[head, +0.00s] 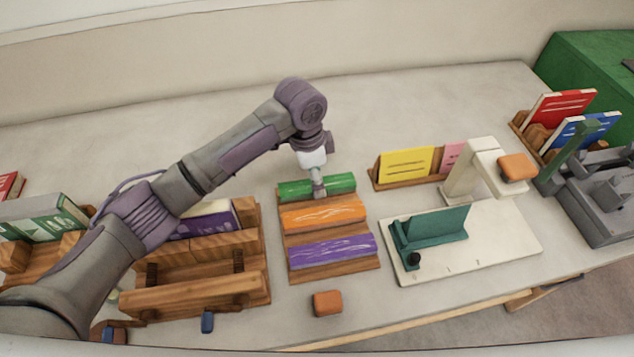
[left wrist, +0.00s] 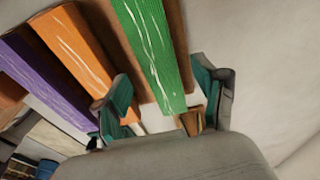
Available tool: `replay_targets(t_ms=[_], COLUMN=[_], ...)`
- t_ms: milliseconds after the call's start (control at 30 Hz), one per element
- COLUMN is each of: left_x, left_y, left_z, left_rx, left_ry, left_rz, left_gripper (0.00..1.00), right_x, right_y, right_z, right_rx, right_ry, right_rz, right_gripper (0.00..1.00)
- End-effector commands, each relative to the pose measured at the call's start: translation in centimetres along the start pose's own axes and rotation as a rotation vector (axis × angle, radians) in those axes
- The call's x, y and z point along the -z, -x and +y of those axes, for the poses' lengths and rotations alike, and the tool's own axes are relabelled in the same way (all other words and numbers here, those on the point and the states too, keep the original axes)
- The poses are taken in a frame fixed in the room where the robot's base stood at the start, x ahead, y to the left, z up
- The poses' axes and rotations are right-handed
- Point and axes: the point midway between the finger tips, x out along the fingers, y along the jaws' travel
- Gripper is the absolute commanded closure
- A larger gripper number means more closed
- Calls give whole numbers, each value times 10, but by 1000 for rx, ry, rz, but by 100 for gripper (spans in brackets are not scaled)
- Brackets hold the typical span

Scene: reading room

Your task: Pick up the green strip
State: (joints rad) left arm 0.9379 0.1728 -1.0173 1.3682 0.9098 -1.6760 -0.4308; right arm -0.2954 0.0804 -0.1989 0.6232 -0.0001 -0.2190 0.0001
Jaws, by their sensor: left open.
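The green strip (head: 290,190) lies at the back of a wooden rack (head: 335,271), behind an orange strip (head: 322,213) and a purple strip (head: 331,252). In the left wrist view the green strip (left wrist: 153,45) runs between the two teal-padded fingers of my left gripper (left wrist: 165,85). The fingers are apart, one on each side of the strip. Whether either touches it cannot be told. My right gripper is not in view.
A yellow card (head: 405,165) in a wooden holder stands right of the rack. A white board (head: 500,240) with a teal piece and a white stand is further right. A wooden frame (head: 195,295) is at left. An orange block (head: 327,302) lies in front.

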Motion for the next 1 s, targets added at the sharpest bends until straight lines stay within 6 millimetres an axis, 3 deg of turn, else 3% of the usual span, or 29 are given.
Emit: replay_targets(t_ms=[167, 400, 700, 1000], left_x=[-1, -1, -1, -1], left_y=[-18, -20, -20, -19], left_z=[0, 0, 0, 0], left_rx=[-1, 1, 0, 1], left_ry=[0, 0, 0, 0], left_rz=[-1, 0, 0, 0], left_gripper=[29, 29, 75, 75], right_x=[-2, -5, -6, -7], right_y=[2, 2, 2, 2], right_z=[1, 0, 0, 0], right_rx=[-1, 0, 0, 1], right_ry=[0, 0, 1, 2], right_rz=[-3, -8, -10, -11], right_gripper=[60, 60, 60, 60])
